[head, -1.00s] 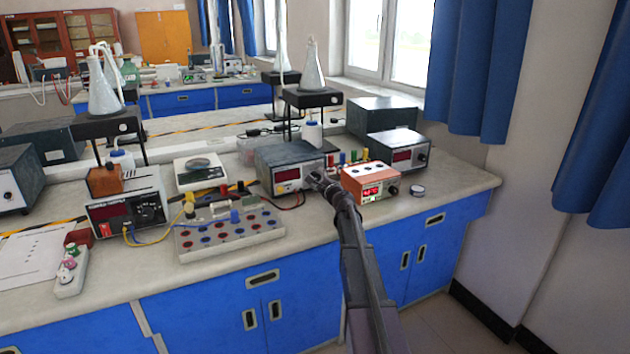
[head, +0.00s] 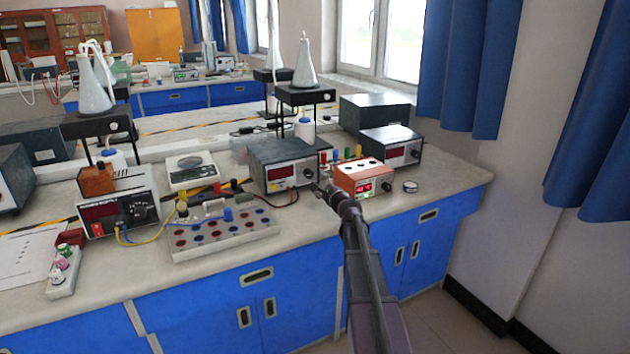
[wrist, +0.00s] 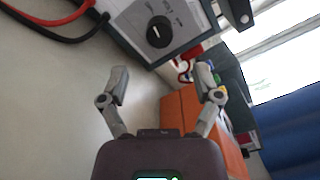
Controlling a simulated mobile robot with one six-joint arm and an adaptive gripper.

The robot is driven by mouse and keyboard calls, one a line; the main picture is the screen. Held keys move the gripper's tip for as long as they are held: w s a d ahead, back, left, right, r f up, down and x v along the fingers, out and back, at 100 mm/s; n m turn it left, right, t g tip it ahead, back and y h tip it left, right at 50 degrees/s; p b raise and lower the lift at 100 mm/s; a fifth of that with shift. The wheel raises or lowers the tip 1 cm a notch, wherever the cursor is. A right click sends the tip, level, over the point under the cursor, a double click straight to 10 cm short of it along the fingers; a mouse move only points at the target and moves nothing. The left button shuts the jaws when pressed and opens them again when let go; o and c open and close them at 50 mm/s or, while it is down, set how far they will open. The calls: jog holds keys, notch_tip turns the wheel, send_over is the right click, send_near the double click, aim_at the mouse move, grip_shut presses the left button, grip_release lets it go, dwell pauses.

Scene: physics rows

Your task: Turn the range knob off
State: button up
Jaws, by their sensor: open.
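The range knob (wrist: 159,32) is a round black dial with a pale pointer mark, on the light front panel of a dark grey meter box. In the head view the meter box (head: 283,151) stands on the bench with a red display, and the knob (head: 308,172) is at the right of its panel. My gripper (wrist: 161,80) is open and empty in the wrist view. Its two fingers are spread apart, short of the knob and not touching it. In the head view my gripper (head: 322,190) is just in front of the meter's lower right corner.
An orange box (head: 362,172) with a lit display stands close to the right of my gripper. Red and black leads (wrist: 62,22) run from the meter. A terminal board (head: 222,235) lies to the left. Bare bench shows in front of the meter.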

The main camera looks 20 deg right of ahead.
jog(key=shift+s+d, duration=0.1)
jog(key=shift+s, duration=2.3)
jog(key=shift+s, duration=0.1)
